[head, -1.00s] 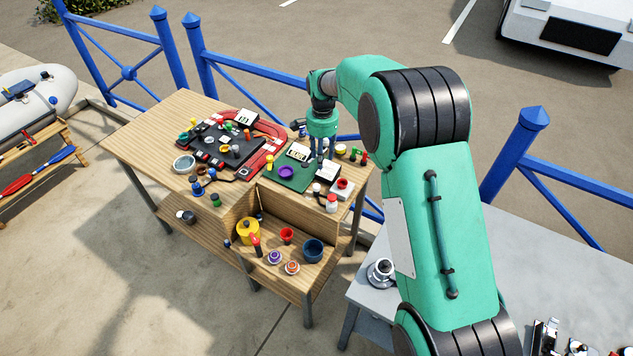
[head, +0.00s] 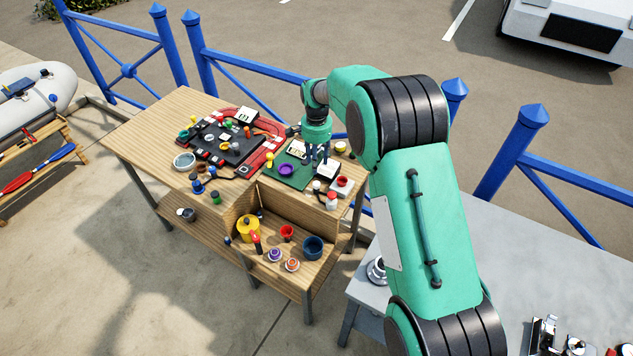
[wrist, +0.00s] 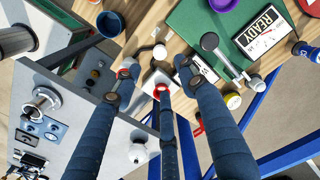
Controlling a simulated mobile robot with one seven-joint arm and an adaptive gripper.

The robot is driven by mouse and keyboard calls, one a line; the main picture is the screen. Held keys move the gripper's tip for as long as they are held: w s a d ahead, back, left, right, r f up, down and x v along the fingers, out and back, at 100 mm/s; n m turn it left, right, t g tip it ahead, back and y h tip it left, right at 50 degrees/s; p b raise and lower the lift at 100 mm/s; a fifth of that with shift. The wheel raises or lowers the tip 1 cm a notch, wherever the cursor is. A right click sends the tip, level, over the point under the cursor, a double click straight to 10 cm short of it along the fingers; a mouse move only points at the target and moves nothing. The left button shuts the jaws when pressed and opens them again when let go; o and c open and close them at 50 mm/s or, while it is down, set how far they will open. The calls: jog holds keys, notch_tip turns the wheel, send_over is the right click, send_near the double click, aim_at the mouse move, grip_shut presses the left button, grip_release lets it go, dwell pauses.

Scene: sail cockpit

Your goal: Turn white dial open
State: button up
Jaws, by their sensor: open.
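My gripper (head: 317,156) is open, pointing down over the right end of the wooden bench. In the wrist view its fingers (wrist: 155,76) are spread with nothing held between them. The fingers hide part of the bench below.
A green board (head: 289,177) with a purple ring (head: 286,169) lies beside the gripper. A white box with a red ring (head: 342,184) and a red-and-white item (head: 331,201) are close by. A blue railing (head: 245,65) runs behind the bench. A grey table (head: 470,250) stands at right.

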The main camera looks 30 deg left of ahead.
aim_at(316, 183)
notch_tip(316, 183, down, 11)
jog(key=shift+f, duration=0.2)
dwell(0.4)
jog(key=shift+c, duration=0.5)
grip_shut()
